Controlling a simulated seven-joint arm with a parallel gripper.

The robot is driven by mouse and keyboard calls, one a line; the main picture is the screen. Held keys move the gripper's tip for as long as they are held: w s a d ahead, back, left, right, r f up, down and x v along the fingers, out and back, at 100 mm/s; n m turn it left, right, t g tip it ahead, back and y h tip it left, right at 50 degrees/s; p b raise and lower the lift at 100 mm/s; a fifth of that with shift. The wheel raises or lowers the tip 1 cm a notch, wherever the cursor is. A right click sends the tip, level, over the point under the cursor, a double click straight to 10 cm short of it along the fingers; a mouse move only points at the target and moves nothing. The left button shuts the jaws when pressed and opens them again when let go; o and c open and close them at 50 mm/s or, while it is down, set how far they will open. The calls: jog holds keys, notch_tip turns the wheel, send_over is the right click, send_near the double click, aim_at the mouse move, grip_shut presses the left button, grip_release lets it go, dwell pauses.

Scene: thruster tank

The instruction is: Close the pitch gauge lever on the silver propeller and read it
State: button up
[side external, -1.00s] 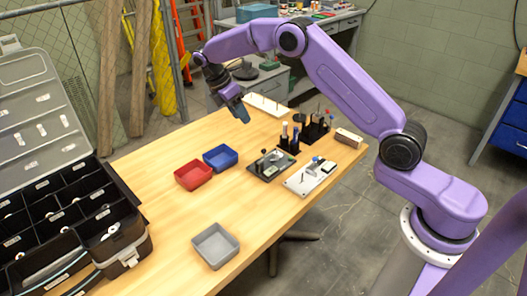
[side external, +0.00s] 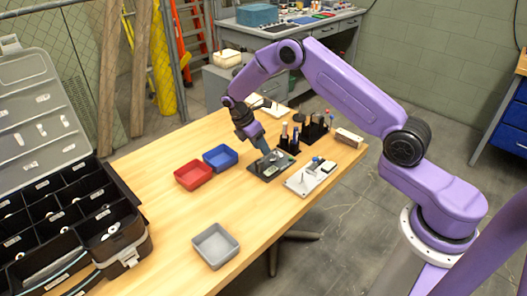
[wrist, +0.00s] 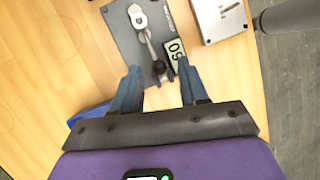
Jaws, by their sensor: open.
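The dark gauge plate (side external: 271,166) lies on the wooden bench, and it also shows in the wrist view (wrist: 125,42). On it are a silver piece with a rounded end (wrist: 138,16), which I take for the propeller, and a grey lever (wrist: 149,45) ending in a black knob (wrist: 159,67). A pale label or display (wrist: 176,52) with large dark digits sits beside the lever; they look like 60 or 09, and the orientation is unclear. My gripper (wrist: 160,85) is open and empty, its blue fingers either side of the knob's line. In the side view my gripper (side external: 262,147) is over the plate's far edge.
A light plate with small parts (side external: 309,178) lies to the right. Black holders with upright tools (side external: 290,143) stand behind. Blue (side external: 220,157), red (side external: 193,175) and grey (side external: 215,246) bins stand to the left and front.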

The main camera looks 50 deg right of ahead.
jog(key=shift+x, duration=1.6)
grip_shut()
jog(key=shift+a+r+h, duration=0.15)
jog(key=shift+a+h, duration=0.55)
jog(key=shift+h, duration=0.7)
jog(key=shift+a+r+m+h, duration=0.15)
jog(key=shift+a+m+h, duration=0.15)
jog(key=shift+h, duration=0.6)
grip_release()
jog(key=v, duration=1.7)
jog(key=shift+w+r, duration=0.15)
